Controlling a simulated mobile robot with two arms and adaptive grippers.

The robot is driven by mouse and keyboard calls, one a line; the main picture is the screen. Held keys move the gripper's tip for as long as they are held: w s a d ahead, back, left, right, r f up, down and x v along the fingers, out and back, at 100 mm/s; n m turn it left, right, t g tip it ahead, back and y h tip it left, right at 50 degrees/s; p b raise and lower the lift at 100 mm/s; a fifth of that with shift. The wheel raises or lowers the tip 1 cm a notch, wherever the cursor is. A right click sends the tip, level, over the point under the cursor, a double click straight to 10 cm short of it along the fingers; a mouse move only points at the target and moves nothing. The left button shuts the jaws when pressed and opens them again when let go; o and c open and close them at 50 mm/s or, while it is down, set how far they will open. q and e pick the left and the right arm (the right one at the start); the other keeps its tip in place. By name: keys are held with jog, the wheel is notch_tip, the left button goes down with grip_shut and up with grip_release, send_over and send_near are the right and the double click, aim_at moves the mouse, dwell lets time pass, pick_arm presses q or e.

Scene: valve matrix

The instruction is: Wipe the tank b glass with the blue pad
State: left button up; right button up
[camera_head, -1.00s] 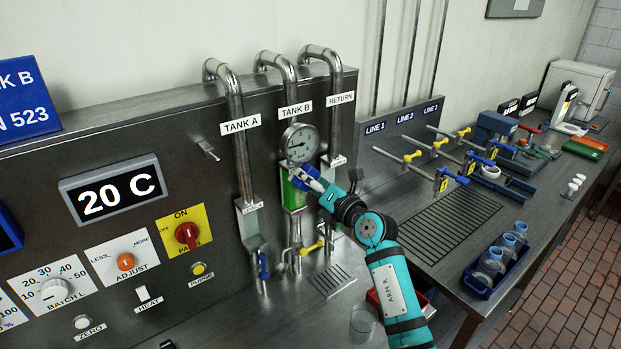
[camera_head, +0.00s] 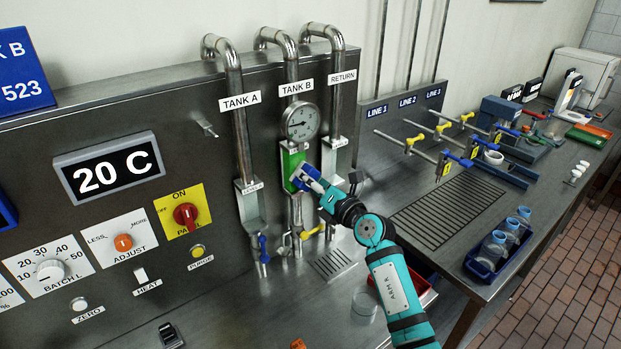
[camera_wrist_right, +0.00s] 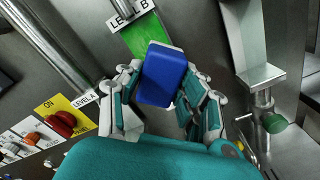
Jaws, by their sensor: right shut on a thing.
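My right gripper (camera_head: 312,183) is shut on the blue pad (camera_head: 303,176) and holds it at the tank B glass. The glass (camera_head: 291,161) is a green strip below the round gauge, under the TANK B label (camera_head: 296,88). In the right wrist view the blue pad (camera_wrist_right: 163,75) sits between the two fingers (camera_wrist_right: 160,103) and covers the lower part of the green glass (camera_wrist_right: 148,36). Whether the pad touches the glass I cannot tell for certain. My left gripper is not in view.
A gauge (camera_head: 301,122) sits just above the glass. The TANK A pipe (camera_head: 243,150) is to the left and the RETURN pipe (camera_head: 337,95) to the right. Blue (camera_head: 263,248) and yellow (camera_head: 312,231) valve handles are below. A blue tray of jars (camera_head: 490,262) stands at right.

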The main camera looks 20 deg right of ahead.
jog(key=shift+f+b, duration=1.45)
jog(key=shift+f, duration=1.45)
jog(key=p+v, duration=0.3)
jog(key=v, duration=0.3)
